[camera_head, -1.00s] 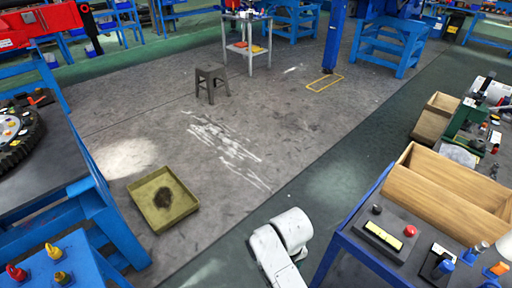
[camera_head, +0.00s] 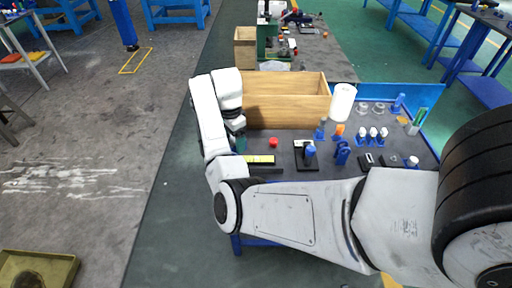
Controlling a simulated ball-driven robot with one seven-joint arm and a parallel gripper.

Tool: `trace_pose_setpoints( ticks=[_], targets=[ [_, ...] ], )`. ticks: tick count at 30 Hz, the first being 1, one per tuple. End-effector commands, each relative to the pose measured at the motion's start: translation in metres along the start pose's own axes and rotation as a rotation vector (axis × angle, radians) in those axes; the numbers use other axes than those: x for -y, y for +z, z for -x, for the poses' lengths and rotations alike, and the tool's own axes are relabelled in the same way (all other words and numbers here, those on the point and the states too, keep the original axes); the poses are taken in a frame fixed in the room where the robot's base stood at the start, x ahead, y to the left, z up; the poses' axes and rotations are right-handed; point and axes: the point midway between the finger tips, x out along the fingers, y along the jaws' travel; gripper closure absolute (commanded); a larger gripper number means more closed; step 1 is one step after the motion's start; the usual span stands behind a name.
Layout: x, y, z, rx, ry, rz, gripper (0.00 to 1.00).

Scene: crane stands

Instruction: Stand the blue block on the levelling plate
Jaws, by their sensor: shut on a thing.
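My gripper (camera_head: 238,138) hangs at the end of my folded arm, over the left front part of the workbench. Its jaws are small, dark and partly hidden by the wrist. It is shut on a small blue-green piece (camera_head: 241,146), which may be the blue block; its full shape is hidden. Just right of and below it, a dark flat unit with a yellow-green strip (camera_head: 258,159) lies on the bench. A black plate (camera_head: 300,165) with a pale patch and an upright blue piece (camera_head: 310,151) lies further right. I cannot tell which is the levelling plate.
An open wooden box (camera_head: 290,110) stands behind the gripper. A red button (camera_head: 273,142), a white cylinder (camera_head: 343,102), a blue stand (camera_head: 342,153) and several white-topped pegs are on the bench (camera_head: 285,141). My forearm covers its front edge. Open floor lies left.

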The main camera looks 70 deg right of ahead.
Motion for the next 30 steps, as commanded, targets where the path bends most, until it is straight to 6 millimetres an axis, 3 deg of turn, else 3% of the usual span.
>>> trace_pose_setpoints(
  ticks=[1, 3, 9, 13, 21, 30],
  targets=[
    [0.003, -0.023, 0.011, 0.005, -0.005, -0.143, 0.72],
    [0.003, -0.049, 0.023, 0.004, -0.004, -0.315, 0.72],
    [-0.001, -0.091, 0.041, 0.0, -0.002, -0.62, 0.72],
    [-0.003, -0.098, 0.035, -0.001, 0.001, -0.677, 0.72],
    [-0.004, -0.098, -0.009, -0.002, 0.0, -0.679, 0.72],
    [-0.004, -0.098, -0.038, -0.001, 0.001, -0.677, 0.72]
  ],
)
